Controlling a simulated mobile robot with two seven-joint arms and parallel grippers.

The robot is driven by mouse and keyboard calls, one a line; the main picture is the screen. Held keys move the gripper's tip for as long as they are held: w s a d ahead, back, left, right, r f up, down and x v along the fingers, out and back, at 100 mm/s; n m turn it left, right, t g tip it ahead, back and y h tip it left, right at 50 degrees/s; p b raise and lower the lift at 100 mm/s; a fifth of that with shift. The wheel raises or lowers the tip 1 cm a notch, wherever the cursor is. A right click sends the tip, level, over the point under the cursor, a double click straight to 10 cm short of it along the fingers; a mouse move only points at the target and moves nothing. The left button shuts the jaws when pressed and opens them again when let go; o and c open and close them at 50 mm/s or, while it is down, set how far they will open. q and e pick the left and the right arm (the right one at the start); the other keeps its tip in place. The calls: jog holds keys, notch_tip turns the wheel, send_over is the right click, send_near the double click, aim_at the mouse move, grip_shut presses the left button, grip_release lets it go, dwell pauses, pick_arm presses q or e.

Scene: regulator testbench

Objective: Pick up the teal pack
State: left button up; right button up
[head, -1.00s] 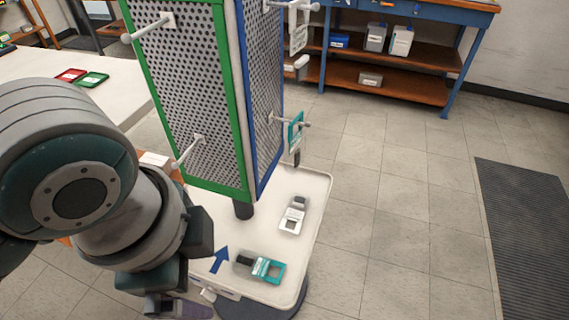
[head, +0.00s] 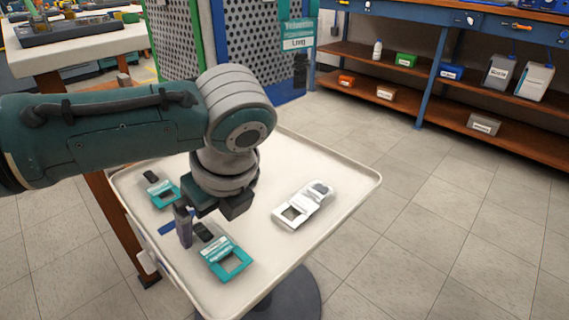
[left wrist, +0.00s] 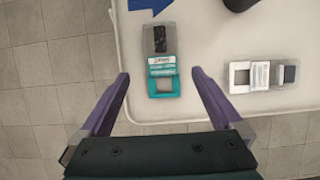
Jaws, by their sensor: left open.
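A teal pack (head: 229,261) with a square window and a dark insert lies flat near the front edge of the white cart top. It also shows in the left wrist view (left wrist: 162,74), seen between and just beyond my open purple fingertips. My left gripper (head: 184,232) points down above the cart, left of this pack; one finger shows in the head view and the other is hidden. My left gripper (left wrist: 160,77) holds nothing. A second teal pack (head: 166,194) lies farther left, partly behind my wrist. My right gripper is not in view.
A white pack (head: 290,213) lies to the right on the cart top (head: 345,178). A perforated panel post (head: 253,45) rises behind my arm, with a teal pack (head: 298,32) hanging on it. Blue-framed shelves (head: 425,95) stand at the back. Floor at right is clear.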

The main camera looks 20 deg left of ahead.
aim_at(209, 238)
pick_arm(q)
jog(key=b+x, duration=0.1)
jog(key=x, duration=0.2)
jog(key=shift+a+f, duration=0.2)
jog(key=shift+a, duration=0.05)
jog(key=b+x, duration=0.4)
jog(key=x, duration=0.1)
jog(key=shift+w, duration=0.25)
jog(key=shift+r, duration=0.15)
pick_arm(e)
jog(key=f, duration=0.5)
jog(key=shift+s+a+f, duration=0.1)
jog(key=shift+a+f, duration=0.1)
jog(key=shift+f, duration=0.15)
pick_arm(q)
jog(key=shift+c, duration=0.2)
jog(key=c, duration=1.3)
jog(key=shift+o, duration=0.2)
notch_tip(209, 238, up, 9)
jog(key=p, duration=0.5)
jog(key=shift+r+p, duration=0.35)
jog(key=shift+r, duration=0.15)
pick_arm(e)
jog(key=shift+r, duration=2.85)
